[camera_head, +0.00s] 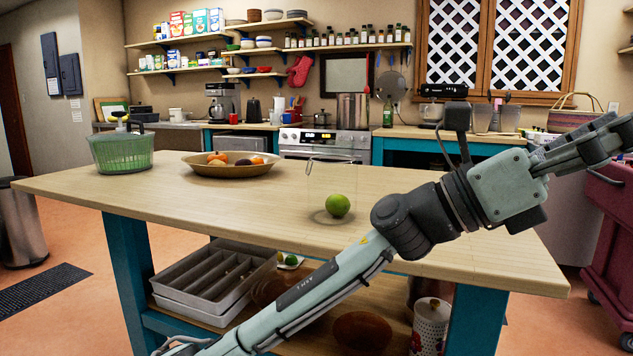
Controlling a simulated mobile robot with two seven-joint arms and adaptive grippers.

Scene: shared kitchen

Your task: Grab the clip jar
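A clear glass jar (322,214) stands upright on the island tabletop, near its middle. It is so transparent that only its faint outline, its round base and a small metal clip at its upper left show. A green lime (338,205) shows through the glass; I cannot tell whether it is inside or behind. My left arm crosses the front of the view from the lower left. Its gripper (606,136) is at the right, beyond the jar and apart from it, with its fingers pointing right. The finger gap is unclear. My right gripper is not in view.
A fruit bowl (212,171) and a green salad spinner (121,152) stand on the island's left half. Grey trays (200,300) and a white patterned canister (430,325) are on the shelf below. The tabletop (230,207) between bowl and jar is clear.

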